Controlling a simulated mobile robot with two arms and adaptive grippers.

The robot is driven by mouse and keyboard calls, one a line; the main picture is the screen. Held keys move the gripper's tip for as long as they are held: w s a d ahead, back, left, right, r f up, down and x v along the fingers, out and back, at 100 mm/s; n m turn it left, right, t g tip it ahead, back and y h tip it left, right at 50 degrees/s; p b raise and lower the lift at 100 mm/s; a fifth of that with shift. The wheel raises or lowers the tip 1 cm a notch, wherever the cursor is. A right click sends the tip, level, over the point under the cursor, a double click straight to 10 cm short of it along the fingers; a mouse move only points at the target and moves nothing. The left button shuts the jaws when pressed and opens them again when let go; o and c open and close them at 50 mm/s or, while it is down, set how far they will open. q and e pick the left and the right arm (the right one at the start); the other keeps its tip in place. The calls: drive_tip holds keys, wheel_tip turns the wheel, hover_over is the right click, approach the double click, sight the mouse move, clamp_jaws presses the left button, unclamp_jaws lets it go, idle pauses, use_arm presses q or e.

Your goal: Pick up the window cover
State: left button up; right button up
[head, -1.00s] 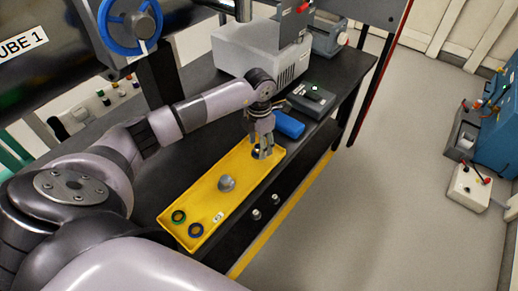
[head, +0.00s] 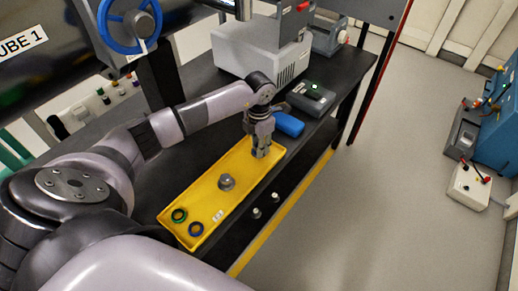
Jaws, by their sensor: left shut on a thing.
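My left gripper (head: 260,150) points down at the far end of the yellow tray (head: 205,192). Its fingers are shut on the window cover, a small dark thing mostly hidden between the fingertips. The gripper is low, close to the tray's floor; I cannot tell whether the cover still touches the tray. My right gripper is not in view.
The tray also holds a silver round piece (head: 226,183), a green ring (head: 179,215), a blue ring (head: 196,229) and a small white label (head: 218,216). A blue object (head: 289,124) and a grey device (head: 312,99) stand beyond the tray on the black bench.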

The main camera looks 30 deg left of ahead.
use_arm(q)
clamp_jaws()
wheel_tip(320, 180, up, 9)
drive_tip(key=shift+f+b, duration=0.1)
drive_tip(key=shift+b, duration=0.35)
drive_tip(key=shift+r, duration=0.65)
